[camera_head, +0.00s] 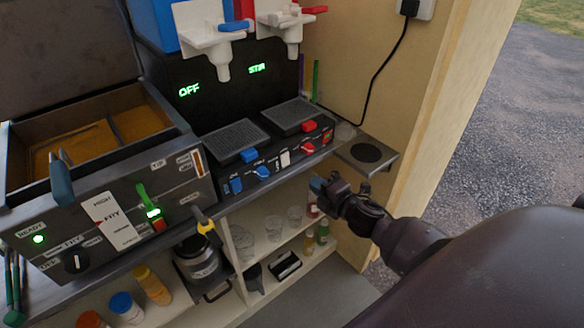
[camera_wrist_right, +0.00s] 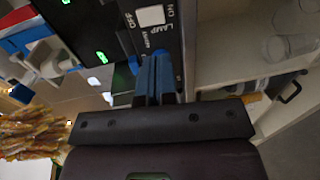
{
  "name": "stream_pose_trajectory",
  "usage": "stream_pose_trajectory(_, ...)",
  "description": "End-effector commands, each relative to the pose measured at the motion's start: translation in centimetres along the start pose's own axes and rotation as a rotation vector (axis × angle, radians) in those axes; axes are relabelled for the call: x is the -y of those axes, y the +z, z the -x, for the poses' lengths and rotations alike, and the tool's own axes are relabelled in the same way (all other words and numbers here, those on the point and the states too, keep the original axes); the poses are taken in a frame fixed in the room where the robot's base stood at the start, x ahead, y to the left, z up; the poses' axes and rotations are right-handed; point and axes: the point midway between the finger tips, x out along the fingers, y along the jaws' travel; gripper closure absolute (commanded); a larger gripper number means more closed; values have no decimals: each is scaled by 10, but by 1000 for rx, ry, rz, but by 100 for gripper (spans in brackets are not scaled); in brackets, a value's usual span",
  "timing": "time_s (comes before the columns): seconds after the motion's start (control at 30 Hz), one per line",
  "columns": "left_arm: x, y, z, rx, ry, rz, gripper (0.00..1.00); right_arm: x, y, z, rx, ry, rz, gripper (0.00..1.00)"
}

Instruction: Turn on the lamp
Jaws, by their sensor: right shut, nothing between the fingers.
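The lamp switch (camera_head: 285,158) is a small white rocker on the dark front panel of the drinks machine, between blue and red controls. In the right wrist view the white switch (camera_wrist_right: 151,16) has the word LAMP beside it and ON and OFF at its sides. I cannot tell which way it is set. My right gripper (camera_head: 319,185) is in front of the panel, to the right of and below the switch in the head view. In the wrist view its blue fingers (camera_wrist_right: 156,74) are together and empty, their tips just short of the switch. My left gripper is not in view.
Blue and red controls (camera_head: 308,147) flank the switch. A small side shelf (camera_head: 385,150) juts out at the right. Cups and bottles (camera_head: 295,215) stand on the shelf below. A fryer-like box (camera_head: 120,190) with a raised lid stands at the left.

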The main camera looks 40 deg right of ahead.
Motion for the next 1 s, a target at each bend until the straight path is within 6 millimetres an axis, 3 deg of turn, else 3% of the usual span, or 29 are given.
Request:
stream_pose_trajectory(0.5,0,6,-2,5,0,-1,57,0,0,-84,1,0,0,100)
stream_pose_trajectory(0.73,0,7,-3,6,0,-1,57,1,0,-104,1,-1,0,100)
stream_pose_trajectory(1.0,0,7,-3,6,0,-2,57,0,0,-107,1,-1,0,100)
